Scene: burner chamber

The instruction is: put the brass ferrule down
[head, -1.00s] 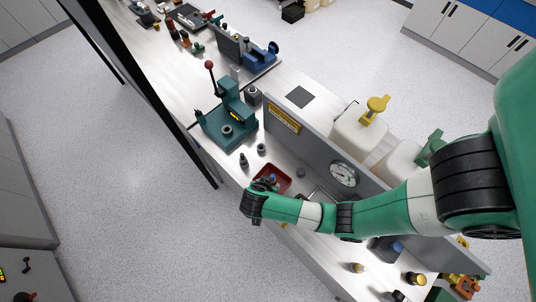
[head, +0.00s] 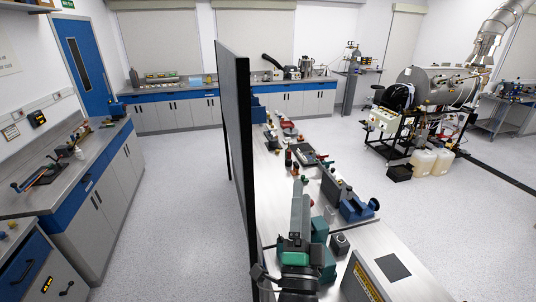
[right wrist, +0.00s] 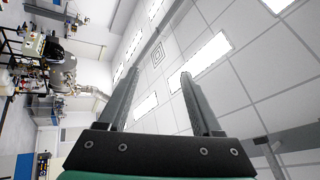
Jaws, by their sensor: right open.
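My right gripper (head: 299,190) stands upright over the near end of the long bench in the head view, its grey fingers pointing up and away. In the right wrist view the gripper (right wrist: 159,75) has its two fingers spread, with only ceiling and wall between them. It is open and empty. I cannot make out the brass ferrule in either view now. My left gripper is not in view.
The long steel bench (head: 385,238) runs away from me, with a dark upright panel (head: 236,150) along its left. A blue vise-like device (head: 358,208) stands right of my gripper. A grey panel with a yellow label (head: 366,282) is at lower right.

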